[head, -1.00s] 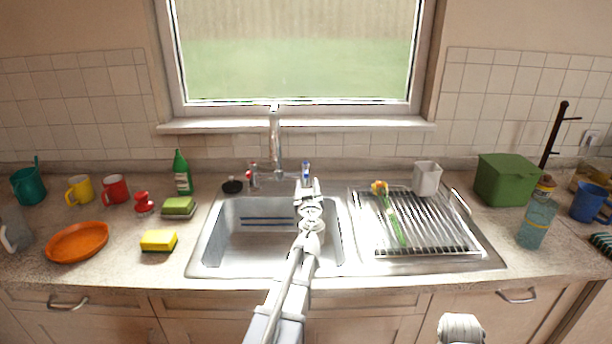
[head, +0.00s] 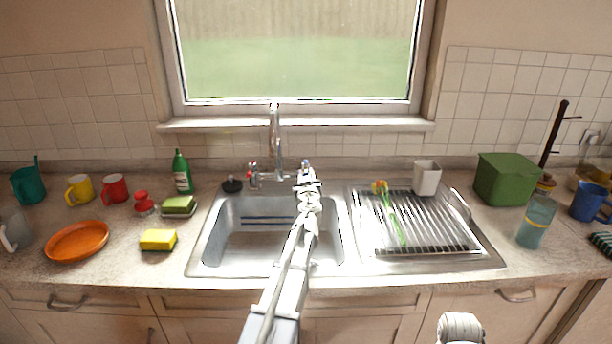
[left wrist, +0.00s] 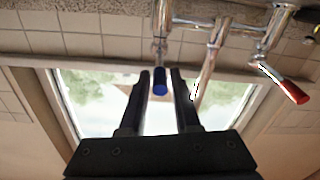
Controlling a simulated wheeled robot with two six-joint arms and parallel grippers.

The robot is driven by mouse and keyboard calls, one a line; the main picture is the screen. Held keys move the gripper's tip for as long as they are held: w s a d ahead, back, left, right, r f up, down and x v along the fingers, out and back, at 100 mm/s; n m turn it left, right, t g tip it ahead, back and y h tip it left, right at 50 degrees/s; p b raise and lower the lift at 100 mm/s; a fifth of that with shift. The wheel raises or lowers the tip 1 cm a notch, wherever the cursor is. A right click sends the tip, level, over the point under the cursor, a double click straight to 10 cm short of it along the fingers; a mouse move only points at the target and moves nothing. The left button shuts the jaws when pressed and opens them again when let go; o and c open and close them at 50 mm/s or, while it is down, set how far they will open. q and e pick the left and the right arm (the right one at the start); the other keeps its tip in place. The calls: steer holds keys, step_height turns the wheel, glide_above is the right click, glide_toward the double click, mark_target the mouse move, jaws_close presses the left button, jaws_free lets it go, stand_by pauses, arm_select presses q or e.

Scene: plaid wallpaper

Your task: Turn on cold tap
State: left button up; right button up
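The cold tap is the lever with the blue end (left wrist: 160,88), right of the spout; its blue tip (head: 306,162) shows just beyond my left gripper in the head view. My left gripper (head: 307,178) is over the back of the sink. In the left wrist view, which is upside down, its two black fingers (left wrist: 160,74) are apart, with the blue end between them; I cannot tell whether they touch it. The red-ended lever (left wrist: 287,86) is on the other side of the spout (head: 275,135). No water shows. My right gripper is out of view.
The metal sink (head: 215,240) is below my left arm. A drainer (head: 430,235) with a flower-like brush (head: 388,205) and a white cup (head: 427,178) is at the right. A green bottle (head: 182,172) and sponges stand at the left. The window sill (head: 350,125) is behind the taps.

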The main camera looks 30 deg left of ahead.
arm_select(q)
jaws_close()
stand_by(1.0)
